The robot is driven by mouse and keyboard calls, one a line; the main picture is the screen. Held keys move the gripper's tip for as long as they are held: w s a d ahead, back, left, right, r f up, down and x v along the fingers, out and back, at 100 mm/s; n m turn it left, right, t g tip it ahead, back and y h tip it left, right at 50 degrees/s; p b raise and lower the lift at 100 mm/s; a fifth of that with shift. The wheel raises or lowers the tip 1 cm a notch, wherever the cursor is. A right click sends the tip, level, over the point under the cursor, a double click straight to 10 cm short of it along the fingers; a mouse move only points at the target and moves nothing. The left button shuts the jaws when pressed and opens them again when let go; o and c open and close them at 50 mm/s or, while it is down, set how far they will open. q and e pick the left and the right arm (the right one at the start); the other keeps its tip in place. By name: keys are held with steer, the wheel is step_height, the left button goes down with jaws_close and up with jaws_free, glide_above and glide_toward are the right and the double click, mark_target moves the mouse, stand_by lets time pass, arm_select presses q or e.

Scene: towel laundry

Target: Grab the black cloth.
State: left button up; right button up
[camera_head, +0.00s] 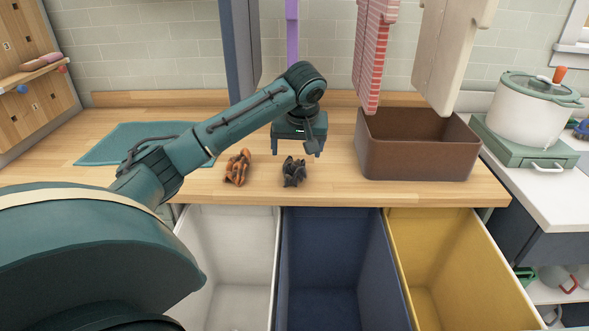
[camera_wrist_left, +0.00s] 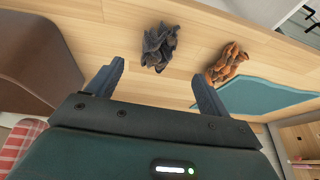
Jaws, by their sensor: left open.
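The black cloth (camera_head: 294,171) lies crumpled on the wooden counter near its front edge. In the left wrist view the cloth (camera_wrist_left: 159,47) lies beyond the fingertips, about midway between them. My left gripper (camera_head: 297,152) is open and empty, above the counter and behind the cloth; its two fingers also show in the left wrist view (camera_wrist_left: 152,82). The fingers do not touch the cloth. My right gripper is in neither view.
An orange-brown cloth (camera_head: 237,167) lies left of the black one. A teal mat (camera_head: 112,144) is at the left of the counter, a brown bin (camera_head: 415,161) at the right. White (camera_head: 225,245), blue (camera_head: 335,250) and yellow (camera_head: 445,250) open bins stand below the front edge.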

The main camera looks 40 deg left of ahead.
mark_target(295, 167)
arm_select(q)
steer(key=x, duration=0.9)
steer(key=shift+d+f, duration=0.1)
steer(key=shift+c, duration=0.2)
